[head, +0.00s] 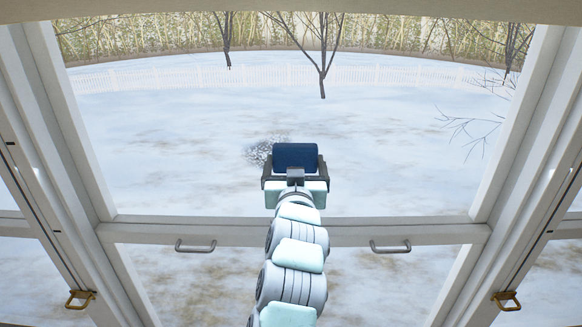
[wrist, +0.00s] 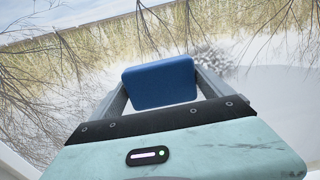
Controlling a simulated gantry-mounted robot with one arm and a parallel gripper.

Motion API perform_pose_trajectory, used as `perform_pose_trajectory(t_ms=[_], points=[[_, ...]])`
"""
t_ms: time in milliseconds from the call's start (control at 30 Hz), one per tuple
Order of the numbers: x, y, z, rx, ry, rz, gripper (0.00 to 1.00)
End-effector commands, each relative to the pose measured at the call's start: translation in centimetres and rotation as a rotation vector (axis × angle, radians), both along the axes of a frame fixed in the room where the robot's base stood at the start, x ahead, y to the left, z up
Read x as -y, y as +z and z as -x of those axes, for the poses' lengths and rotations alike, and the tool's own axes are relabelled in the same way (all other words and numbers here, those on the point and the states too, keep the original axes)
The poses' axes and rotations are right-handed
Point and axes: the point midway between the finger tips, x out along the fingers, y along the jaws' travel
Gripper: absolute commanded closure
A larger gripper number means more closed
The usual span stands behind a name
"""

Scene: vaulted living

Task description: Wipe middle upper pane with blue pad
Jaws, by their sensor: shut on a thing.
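The blue pad (head: 296,157) is held upright in my gripper (head: 295,171) in front of the middle upper pane (head: 400,150). In the wrist view the pad (wrist: 160,83) sits between the two fingers of my gripper (wrist: 160,90), which is shut on it. A whitish speckled patch (head: 262,151) shows on the pane just left of the pad. It also shows in the wrist view (wrist: 212,58), right of the pad. Whether the pad touches the glass cannot be told.
White frame posts stand left (head: 70,110) and right (head: 515,120) of the pane. A crossbar (head: 350,232) runs below it. Two grey handles (head: 195,246) (head: 390,247) are under the crossbar; brass latches (head: 80,299) (head: 507,300) are lower at the sides.

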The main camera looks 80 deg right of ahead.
Motion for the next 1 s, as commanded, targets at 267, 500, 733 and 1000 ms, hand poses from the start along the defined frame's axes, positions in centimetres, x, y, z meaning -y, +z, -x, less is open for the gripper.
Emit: perform_pose_trajectory(t_ms=[267, 500, 733, 1000], points=[[-0.4, -0.1, -1.6, -0.003, 0.005, -0.003, 0.42], [-1.1, -0.2, -3.7, -0.003, 0.005, -0.003, 0.42], [-1.3, -0.2, -4.3, -0.002, 0.003, -0.004, 0.42], [-1.9, -0.2, -6.3, -0.002, 0.003, -0.001, 0.42]])
